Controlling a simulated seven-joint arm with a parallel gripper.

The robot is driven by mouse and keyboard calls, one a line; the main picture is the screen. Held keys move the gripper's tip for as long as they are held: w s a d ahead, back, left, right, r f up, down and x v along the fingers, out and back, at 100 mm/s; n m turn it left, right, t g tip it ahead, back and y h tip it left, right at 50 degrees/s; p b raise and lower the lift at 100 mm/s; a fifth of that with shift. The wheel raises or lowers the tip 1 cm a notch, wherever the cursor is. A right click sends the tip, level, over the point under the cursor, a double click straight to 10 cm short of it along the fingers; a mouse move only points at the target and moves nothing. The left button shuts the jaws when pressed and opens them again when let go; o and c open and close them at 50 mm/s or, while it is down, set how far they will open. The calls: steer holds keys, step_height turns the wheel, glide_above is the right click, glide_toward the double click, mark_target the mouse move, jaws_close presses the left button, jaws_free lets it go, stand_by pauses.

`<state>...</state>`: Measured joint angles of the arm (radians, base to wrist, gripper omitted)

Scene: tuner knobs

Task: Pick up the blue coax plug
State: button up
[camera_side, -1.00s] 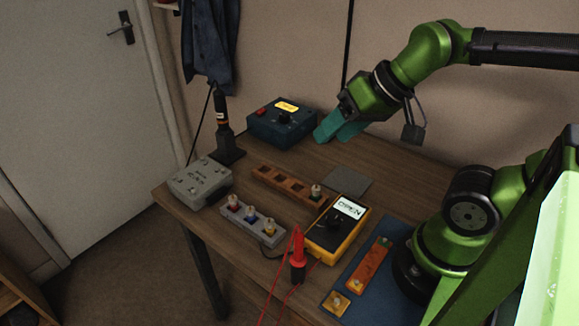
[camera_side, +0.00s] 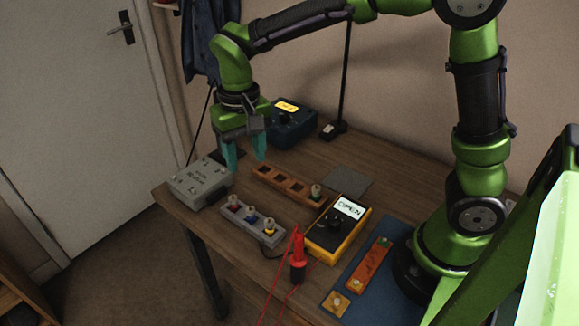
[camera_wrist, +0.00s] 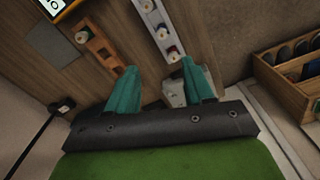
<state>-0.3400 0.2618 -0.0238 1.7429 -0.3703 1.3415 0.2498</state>
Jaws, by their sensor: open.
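The blue coax plug (camera_side: 250,217) stands upright in the middle of the grey rack (camera_side: 233,225), between a red plug (camera_side: 233,202) and a yellow plug (camera_side: 269,229). In the wrist view it is the middle plug (camera_wrist: 162,34), beyond the fingertips. My gripper (camera_side: 247,163) points down with its teal fingers apart and nothing between them. It hangs above the table behind the rack, clear of the plug. Both fingers also show in the wrist view (camera_wrist: 159,67).
A grey box (camera_side: 199,184) stands left of the rack. An orange-brown slotted block (camera_side: 277,180) holding one plug lies behind it. A yellow meter (camera_side: 338,228) and red probe (camera_side: 298,262) stand to the right. A dark blue box (camera_side: 292,124) is at the back.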

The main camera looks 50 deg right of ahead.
glide_above(250, 207)
steer(key=f, duration=0.9)
steer(key=shift+d+f, duration=0.2)
steer(key=shift+f, duration=0.05)
steer(key=f, duration=0.5)
steer(key=shift+a+f, duration=0.2)
steer(key=shift+f, duration=0.1)
jaws_close()
